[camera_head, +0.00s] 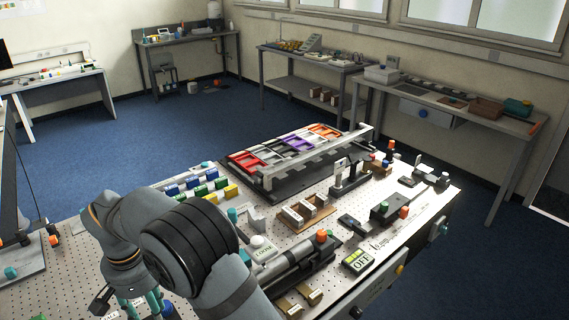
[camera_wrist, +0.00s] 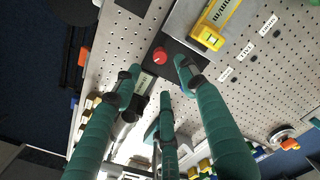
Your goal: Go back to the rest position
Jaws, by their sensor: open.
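My gripper (camera_wrist: 160,85) shows in the wrist view with its teal fingers spread apart and nothing between them. Beyond the fingertips is a perforated table top (camera_wrist: 262,75). A red knob (camera_wrist: 160,56) on a dark plate lies past the fingertips, apart from them as far as I can tell. In the head view my gripper (camera_head: 150,302) is at the lower left, over the near left part of the pipe test table (camera_head: 82,262). My arm hides part of it, and its fingertips are mostly cut off by the bottom edge.
Coloured trays (camera_head: 283,147) stand at the table's back behind a grey rail (camera_head: 318,160). Blue, green and yellow blocks (camera_head: 212,185) lie left of centre. A wooden box (camera_head: 304,212), a dark cylinder (camera_head: 295,262) and a sign reading OFF (camera_head: 358,262) are right of my arm.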

